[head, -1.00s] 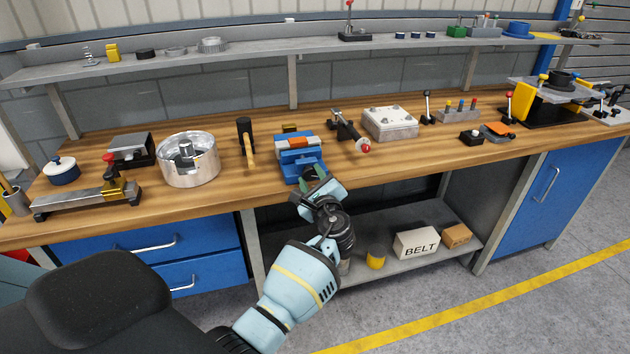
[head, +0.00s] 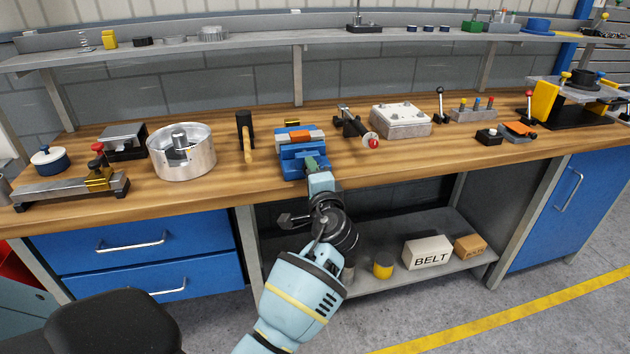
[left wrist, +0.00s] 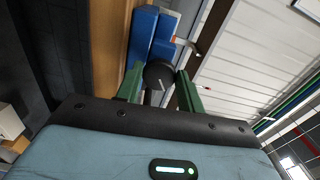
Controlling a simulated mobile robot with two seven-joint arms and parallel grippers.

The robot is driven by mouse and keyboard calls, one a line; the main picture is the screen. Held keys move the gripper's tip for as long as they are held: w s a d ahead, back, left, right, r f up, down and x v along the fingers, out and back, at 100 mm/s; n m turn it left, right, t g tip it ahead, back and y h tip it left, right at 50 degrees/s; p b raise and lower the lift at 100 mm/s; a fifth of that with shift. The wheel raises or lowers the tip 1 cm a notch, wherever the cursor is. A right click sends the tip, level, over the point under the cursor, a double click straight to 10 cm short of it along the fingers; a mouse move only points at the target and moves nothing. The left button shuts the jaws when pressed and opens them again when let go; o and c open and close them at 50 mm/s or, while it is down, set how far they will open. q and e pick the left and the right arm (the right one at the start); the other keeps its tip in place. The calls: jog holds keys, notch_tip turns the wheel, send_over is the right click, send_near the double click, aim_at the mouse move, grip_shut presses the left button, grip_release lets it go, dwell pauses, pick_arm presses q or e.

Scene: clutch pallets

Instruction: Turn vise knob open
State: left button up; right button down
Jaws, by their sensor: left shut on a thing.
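The blue vise (head: 303,150) stands at the front edge of the wooden bench, with an orange and grey piece (head: 294,136) at its jaws. My left gripper (head: 313,166) reaches up to the vise's front from below. In the left wrist view, its two green fingers (left wrist: 160,88) are on either side of the dark round vise knob (left wrist: 158,73), with the blue vise body (left wrist: 148,35) behind it. The gripper is shut on the knob. In the head view the gripper mostly hides the knob. My right gripper is not in view.
A hammer (head: 246,135) and a round metal housing (head: 182,153) lie left of the vise. A red-tipped lever tool (head: 356,128) and a grey block (head: 400,120) are on its right. Under the bench, a shelf holds a BELT box (head: 428,252).

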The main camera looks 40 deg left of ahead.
pick_arm(q)
jog(key=n+b, duration=0.2)
jog(key=n, duration=0.1)
jog(key=n+b, duration=0.3)
jog(key=n, duration=0.1)
jog(key=n+b, duration=0.3)
jog(key=n, duration=0.1)
jog(key=shift+f, duration=0.25)
dwell(0.4)
jog(key=o, duration=1)
jog(key=shift+d, duration=0.15)
